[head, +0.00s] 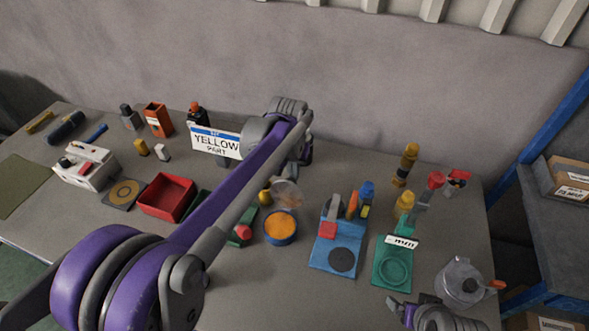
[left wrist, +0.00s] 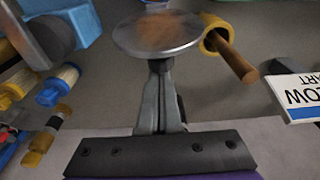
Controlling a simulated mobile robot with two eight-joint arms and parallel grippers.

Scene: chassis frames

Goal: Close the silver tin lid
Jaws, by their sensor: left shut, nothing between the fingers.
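The tin (head: 281,228) is a round blue-rimmed can with orange contents, in the middle of the table in the head view. Its silver lid (head: 286,193) stands raised at the tin's far side. In the left wrist view the lid (left wrist: 157,34) is a round silver disc just beyond the fingertips. My left gripper (left wrist: 160,66) is shut and empty, its tips at or very near the lid's edge; I cannot tell if they touch. In the head view the left gripper (head: 303,155) is behind the lid, partly hidden by my arm. My right gripper (head: 425,314) is only partly in view at the bottom.
A blue stand (head: 336,257) and a green stand (head: 391,262) are right of the tin. A red tray (head: 166,197) is to the left. A yellow cup with a brown stick (left wrist: 222,38) sits beside the lid. A YELLOW PART sign (head: 216,142) stands behind my left arm.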

